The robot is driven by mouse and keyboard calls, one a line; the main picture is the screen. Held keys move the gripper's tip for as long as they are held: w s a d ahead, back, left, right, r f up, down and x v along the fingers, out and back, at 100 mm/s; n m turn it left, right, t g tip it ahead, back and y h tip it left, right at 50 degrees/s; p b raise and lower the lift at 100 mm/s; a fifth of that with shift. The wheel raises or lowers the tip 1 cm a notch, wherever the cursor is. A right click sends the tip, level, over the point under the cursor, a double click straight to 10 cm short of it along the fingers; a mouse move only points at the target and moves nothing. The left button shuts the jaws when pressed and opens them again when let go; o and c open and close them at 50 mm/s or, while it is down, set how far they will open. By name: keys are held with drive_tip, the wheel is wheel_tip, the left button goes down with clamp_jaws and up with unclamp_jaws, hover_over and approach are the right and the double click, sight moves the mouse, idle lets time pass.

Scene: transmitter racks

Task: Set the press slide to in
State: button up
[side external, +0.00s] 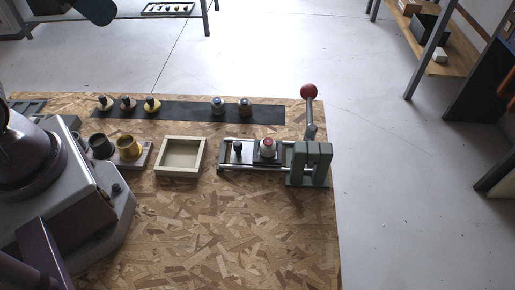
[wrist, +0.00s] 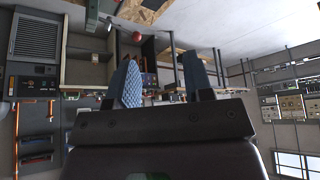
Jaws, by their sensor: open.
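The press (side external: 311,165) stands at the right end of the board, a grey-green frame with a lever topped by a red ball (side external: 308,91). Its slide (side external: 250,158) lies on rails to the left of the frame, outside it. A black knob (side external: 238,148) stands on the slide's left part, and a white piece with a red top (side external: 267,147) sits on its right part. In the wrist view my gripper (wrist: 163,80) is open, with nothing between its blue fingers, and points away from the slide. The red ball also shows small there (wrist: 137,37).
A shallow cream tray (side external: 181,158) lies left of the slide. Behind are several small knobbed pieces on a dark strip (side external: 185,113). Gold and dark cups (side external: 129,148) stand further left. The chipboard front (side external: 230,235) is clear.

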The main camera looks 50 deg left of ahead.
drive_tip(key=shift+w+d+f, duration=0.1)
drive_tip(key=shift+w+f, duration=0.05)
drive_tip(key=shift+f, duration=0.25)
drive_tip(key=shift+c, duration=1)
drive_tip(key=m+g, duration=0.6)
drive_tip(key=m, duration=1.2)
hover_over(237, 143)
wheel_tip(237, 143, down, 20)
drive_tip(key=r, duration=0.1)
wheel_tip(237, 143, down, 13)
drive_tip(key=shift+f, duration=0.15)
